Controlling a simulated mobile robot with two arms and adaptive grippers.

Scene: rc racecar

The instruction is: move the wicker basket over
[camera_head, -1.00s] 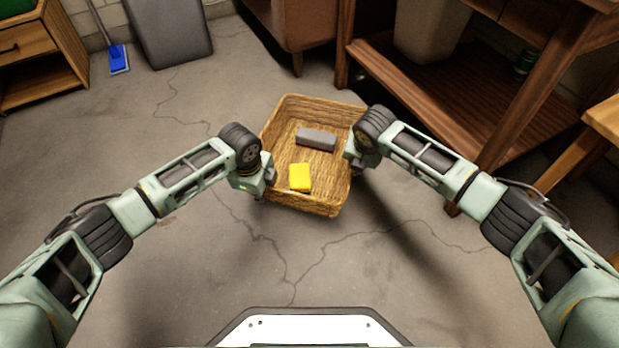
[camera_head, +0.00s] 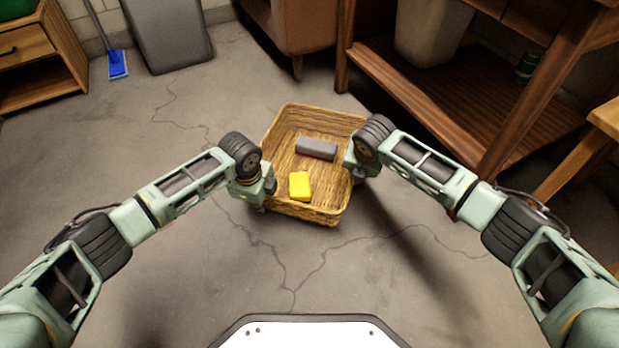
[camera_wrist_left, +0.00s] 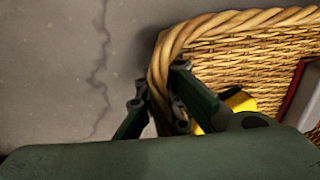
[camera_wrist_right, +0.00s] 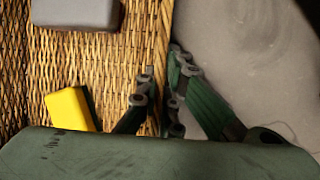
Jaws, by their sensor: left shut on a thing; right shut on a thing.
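The wicker basket (camera_head: 290,128) is in the middle of the head view, held between my two grippers. A grey block (camera_head: 317,148) and a yellow block (camera_head: 300,186) lie inside it. My left gripper (camera_head: 268,187) is shut on the basket's left rim; the left wrist view shows the fingers (camera_wrist_left: 165,100) either side of the braided rim (camera_wrist_left: 230,22). My right gripper (camera_head: 350,165) is shut on the right rim; the right wrist view shows its fingers (camera_wrist_right: 160,98) astride the wall (camera_wrist_right: 163,45). Whether the basket touches the floor is hard to tell.
A wooden workbench (camera_head: 430,110) with a lower shelf stands at the right, close behind the basket. A brown cabinet (camera_head: 292,25) is at the back. Cracked floor (camera_head: 130,140) is clear at left.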

